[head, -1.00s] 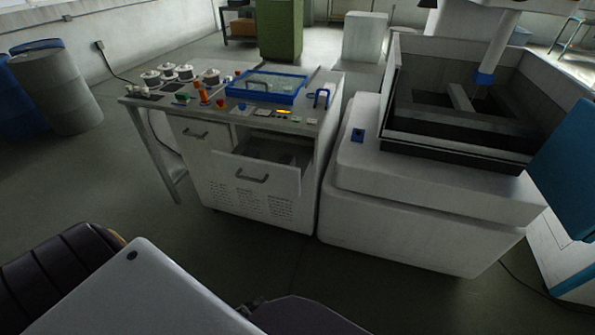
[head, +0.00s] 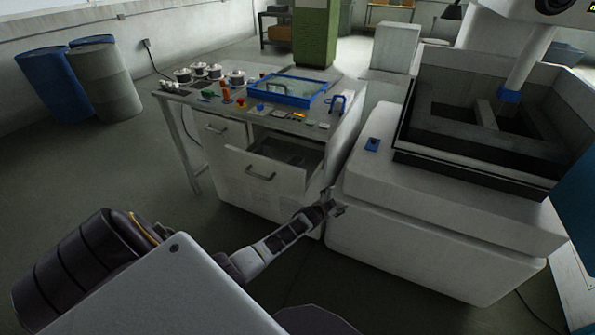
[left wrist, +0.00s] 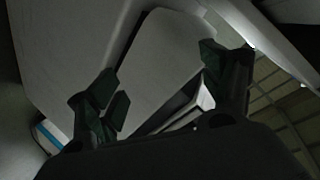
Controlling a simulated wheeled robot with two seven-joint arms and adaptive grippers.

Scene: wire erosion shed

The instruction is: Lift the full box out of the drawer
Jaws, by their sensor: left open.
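The white cabinet's drawer (head: 264,178) is pulled open under the worktop in the head view. Its inside is dark, and I cannot make out a box clearly there. My left gripper (head: 333,207) is open and empty in front of the cabinet's right side, right of the drawer and near the white machine. In the left wrist view, the fingers of my left gripper (left wrist: 168,88) are spread apart, with a pale surface behind them. My right gripper is not in view.
The worktop holds a blue-rimmed tray (head: 285,91), several spools and small tools. A large white machine (head: 440,220) stands close on the right, with a narrow gap beside the cabinet. Barrels (head: 103,80) stand at the far left. The floor before the cabinet is open.

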